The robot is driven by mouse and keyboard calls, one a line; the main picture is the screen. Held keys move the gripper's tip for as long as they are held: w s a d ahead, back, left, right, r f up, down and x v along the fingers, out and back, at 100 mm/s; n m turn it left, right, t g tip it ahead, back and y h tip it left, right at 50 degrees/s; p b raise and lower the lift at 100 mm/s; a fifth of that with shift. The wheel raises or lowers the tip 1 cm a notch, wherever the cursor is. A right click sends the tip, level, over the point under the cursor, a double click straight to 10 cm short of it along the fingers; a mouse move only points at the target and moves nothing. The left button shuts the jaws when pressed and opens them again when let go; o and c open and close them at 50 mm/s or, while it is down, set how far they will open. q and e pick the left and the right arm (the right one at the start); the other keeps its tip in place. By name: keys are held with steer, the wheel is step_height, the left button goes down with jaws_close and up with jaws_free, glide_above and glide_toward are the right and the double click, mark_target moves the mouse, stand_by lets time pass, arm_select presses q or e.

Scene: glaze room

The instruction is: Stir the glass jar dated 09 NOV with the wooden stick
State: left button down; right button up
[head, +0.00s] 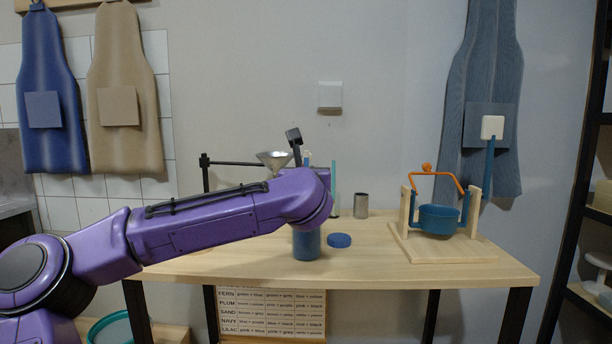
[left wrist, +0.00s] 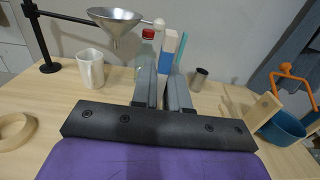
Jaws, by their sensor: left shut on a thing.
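My left gripper (left wrist: 164,76) is shut on a wooden stick (left wrist: 169,42) with a pale upper part and a blue band, which stands up between its fingers in the left wrist view. In the head view the purple forearm hides the gripper and most of the stick; a small stick end (head: 306,155) shows above the wrist. A jar with blue contents (head: 306,246) stands on the table below my wrist, its top hidden by the arm. No date can be read on it. Whether the stick's lower end is in the jar cannot be told. My right gripper is out of view.
A blue lid (head: 339,240) lies right of the jar. A metal cup (head: 361,206) and teal stick (head: 334,178) stand behind. A funnel (head: 274,158) hangs from a stand. A blue pot (head: 438,219) on a wooden frame is at right. A white cup (left wrist: 90,68) stands left of my gripper.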

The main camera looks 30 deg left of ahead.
arm_select(q)
steer(key=shift+r+p, duration=3.95)
steer(key=shift+r, duration=1.75)
step_height(320, 180, up, 5)
steer(key=p, duration=0.3)
